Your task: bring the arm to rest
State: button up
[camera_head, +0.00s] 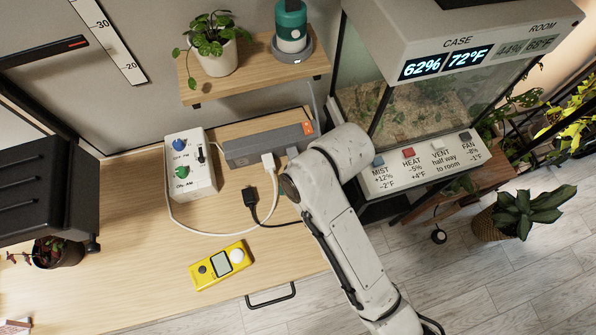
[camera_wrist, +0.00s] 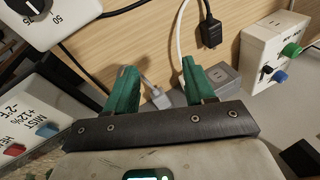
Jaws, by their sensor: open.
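My gripper (camera_wrist: 160,76) is open in the wrist view, with its two green fingers apart. No object is held between them. In the head view my pale arm (camera_head: 345,235) reaches up from the lower right over the table's right edge and bends beside the glass case. My gripper is mostly hidden behind the arm there, near the power strip (camera_head: 265,147).
A white timer box (camera_head: 187,165) with knobs stands left of the strip. A black plug (camera_head: 249,193) and a yellow meter (camera_head: 222,265) lie on the wooden table (camera_head: 130,270). The glass case's button panel (camera_head: 425,163) is close to my arm. A shelf (camera_head: 250,79) hangs above.

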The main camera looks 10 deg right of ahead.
jog(key=s+d+r+t+h, duration=0.15)
jog(key=s+d, duration=0.25)
jog(key=d, duration=0.8)
jog(key=s+d+r+t+h, duration=0.15)
jog(key=s+d, duration=0.25)
jog(key=d, duration=0.7)
jog(key=s+d+f+g, duration=0.1)
jog(key=s+f+g, duration=0.2)
jog(key=s+f, duration=0.4)
jog(key=s, duration=0.3)
jog(key=shift+d+g+h, duration=0.15)
jog(key=shift+g+h, duration=0.15)
